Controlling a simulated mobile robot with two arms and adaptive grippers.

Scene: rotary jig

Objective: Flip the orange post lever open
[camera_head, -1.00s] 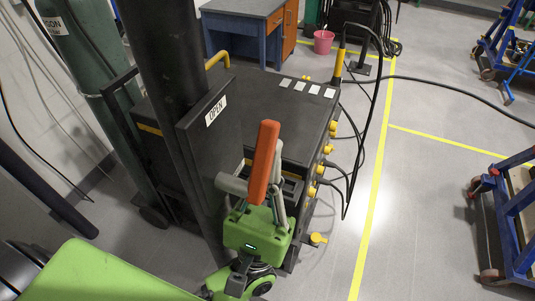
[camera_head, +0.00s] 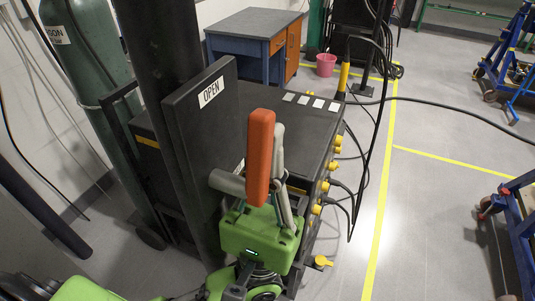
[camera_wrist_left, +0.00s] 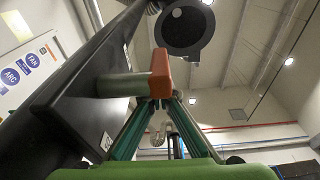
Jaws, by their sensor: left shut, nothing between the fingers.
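The orange post lever (camera_head: 260,155) stands nearly upright in the head view, on a grey stub (camera_head: 226,182) beside a black plate labelled OPEN (camera_head: 211,92). The orange end also shows in the left wrist view (camera_wrist_left: 160,75), with the stub running left to the plate. My left gripper (camera_head: 277,135) is just behind the lever in the head view, which hides part of its fingers. In the wrist view its fingertips (camera_wrist_left: 161,98) meet right at the lever's end, with nothing between them. I cannot tell whether they touch it. My right gripper is not in view.
The plate is on a dark vertical post (camera_head: 160,60). A black cabinet (camera_head: 300,130) with yellow connectors and cables stands behind. A green gas cylinder (camera_head: 85,60) is at left, a blue bench (camera_head: 240,45) at the back. Open floor lies right of the yellow line (camera_head: 383,200).

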